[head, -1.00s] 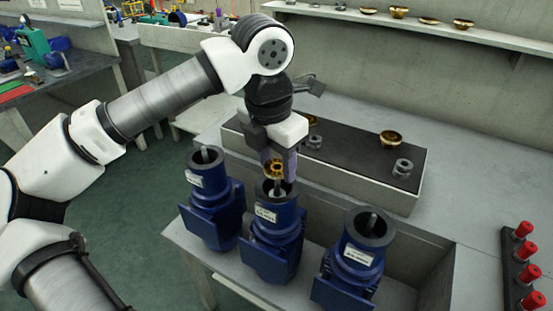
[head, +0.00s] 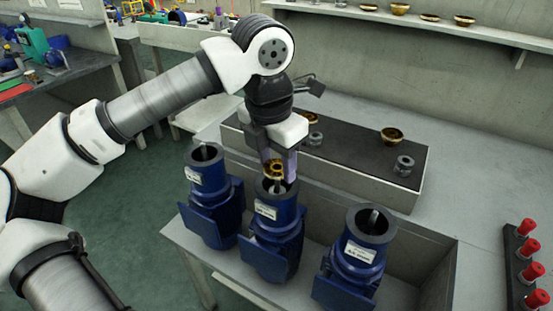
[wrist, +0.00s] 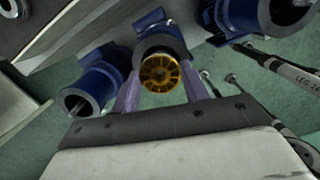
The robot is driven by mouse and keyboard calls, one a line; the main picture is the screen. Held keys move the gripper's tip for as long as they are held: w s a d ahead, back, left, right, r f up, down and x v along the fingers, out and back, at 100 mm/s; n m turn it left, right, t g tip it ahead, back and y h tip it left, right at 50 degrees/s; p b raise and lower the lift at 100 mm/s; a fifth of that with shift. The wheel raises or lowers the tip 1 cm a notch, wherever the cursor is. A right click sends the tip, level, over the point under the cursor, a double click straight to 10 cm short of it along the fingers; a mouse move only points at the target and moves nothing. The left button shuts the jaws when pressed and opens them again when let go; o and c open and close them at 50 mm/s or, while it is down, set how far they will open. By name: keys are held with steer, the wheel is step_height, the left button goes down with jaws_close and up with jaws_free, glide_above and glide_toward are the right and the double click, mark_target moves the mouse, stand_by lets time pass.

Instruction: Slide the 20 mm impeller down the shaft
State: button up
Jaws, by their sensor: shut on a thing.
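A golden impeller (head: 274,171) is held in my gripper (head: 278,165), just above the open top of the middle blue pump (head: 275,225). My gripper is shut on it. The wrist view shows the impeller (wrist: 160,73) between the two purple-grey fingers (wrist: 160,92), with the middle pump (wrist: 158,38) behind it. In the head view the impeller covers the upper part of the pump's shaft (head: 279,188), so I cannot tell whether the shaft tip is inside its bore.
Similar blue pumps stand to the left (head: 210,185) and right (head: 355,255), with shafts upright. A dark-topped block (head: 345,150) behind carries another golden impeller (head: 391,135) and grey rings (head: 403,165). Red-capped items (head: 525,250) stand at far right.

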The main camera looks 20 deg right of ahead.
steer(key=shift+f, duration=0.15)
steer(key=o, duration=1.2)
steer(key=r, duration=0.4)
steer(key=a+r, duration=0.1)
steer(key=r, duration=0.8)
steer(key=shift+s+a+r, duration=0.25)
steer(key=shift+s+r, duration=0.05)
steer(key=shift+r, duration=0.1)
